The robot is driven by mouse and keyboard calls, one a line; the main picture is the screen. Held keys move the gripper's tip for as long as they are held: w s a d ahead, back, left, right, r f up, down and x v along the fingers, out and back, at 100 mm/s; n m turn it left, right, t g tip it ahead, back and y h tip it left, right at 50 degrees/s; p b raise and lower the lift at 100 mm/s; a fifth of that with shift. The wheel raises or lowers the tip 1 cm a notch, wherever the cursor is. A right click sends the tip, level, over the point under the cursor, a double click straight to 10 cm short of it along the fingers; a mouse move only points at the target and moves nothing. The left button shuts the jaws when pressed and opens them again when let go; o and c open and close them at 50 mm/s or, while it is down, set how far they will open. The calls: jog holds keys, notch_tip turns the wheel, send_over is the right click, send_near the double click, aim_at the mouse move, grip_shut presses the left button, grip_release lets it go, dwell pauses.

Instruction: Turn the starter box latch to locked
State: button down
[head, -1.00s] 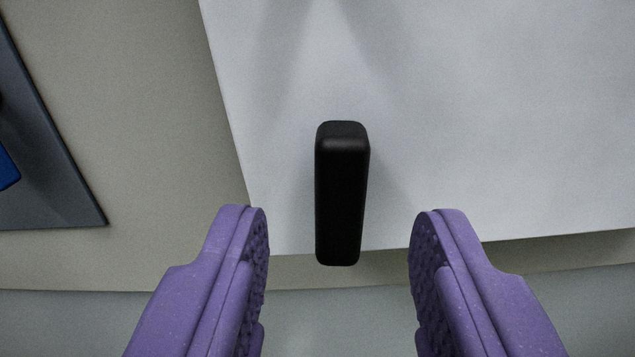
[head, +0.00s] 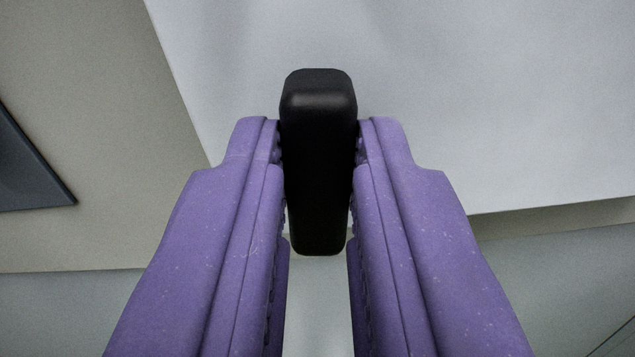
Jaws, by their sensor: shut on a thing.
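The latch (head: 318,110) is a black bar with rounded edges, in the middle of the head view. It stands out from a plain white-grey face, which I take to be the starter box (head: 480,90). The bar's long side runs up and down in the picture. My gripper (head: 319,145) has two purple fingers, one on each side of the bar, and is shut on it. The finger pads touch its left and right sides. The pads' inner faces are mostly hidden. No lock marking shows.
A dark grey flat thing (head: 28,165) shows at the left edge, apart from the box. A beige surface (head: 110,120) lies between them. The white face is clear around the latch. A grey-green area (head: 60,310) runs along the bottom.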

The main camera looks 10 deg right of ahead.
jog(key=m+b, duration=0.2)
jog(key=m, duration=0.1)
jog(key=shift+d+f+m, duration=0.1)
jog(key=shift+f+m, duration=0.05)
jog(key=shift+m, duration=0.25)
jog(key=m+b, duration=0.2)
jog(key=m, duration=0.2)
jog(key=shift+d+m, duration=0.1)
jog(key=shift+m, duration=0.2)
jog(key=m+b, duration=0.1)
jog(key=m, duration=0.2)
jog(key=shift+s+f+m+b, duration=0.1)
jog(key=shift+m+b, duration=0.2)
jog(key=shift+b, duration=0.05)
jog(key=shift+m+b, duration=0.6)
jog(key=shift+m, duration=1.6)
jog(key=c, duration=1)
grip_release()
jog(key=shift+d, duration=0.1)
jog(key=shift+c, duration=0.2)
